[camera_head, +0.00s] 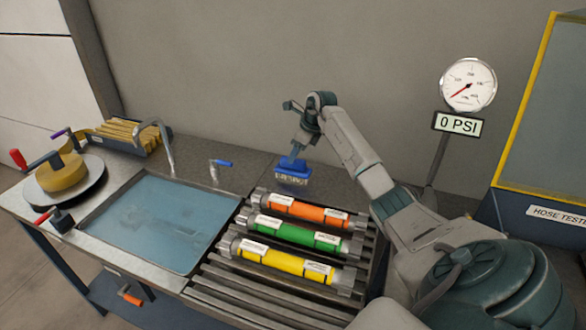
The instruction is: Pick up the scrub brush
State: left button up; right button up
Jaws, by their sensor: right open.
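My right gripper (297,153) reaches in from the right and points down just above the brush's blue top. Its jaws are open; whether the fingers touch the brush or straddle its top is too small to tell. My left gripper is out of the picture.
Orange (305,210), green (292,234) and yellow (287,262) cylinders lie on a slatted rack (240,298) in front of the brush. A water-filled sink (155,222) with a tap (165,140) is at left. A gauge (468,84) above a "0 PSI" display (458,124) stands at right.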

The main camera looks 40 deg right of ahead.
jog(key=p+x, duration=0.1)
jog(key=x, duration=0.2)
jog(key=shift+s+f+p, duration=0.1)
jog(key=shift+f+p, duration=0.2)
jog(key=shift+f, duration=0.4)
jog(key=shift+c, duration=0.4)
grip_shut()
jog(key=shift+r, duration=0.1)
jog(key=shift+r, duration=0.3)
notch_tip(320, 180, up, 9)
jog(key=b, duration=0.3)
jog(key=shift+f, duration=0.2)
jog(key=shift+r, duration=0.4)
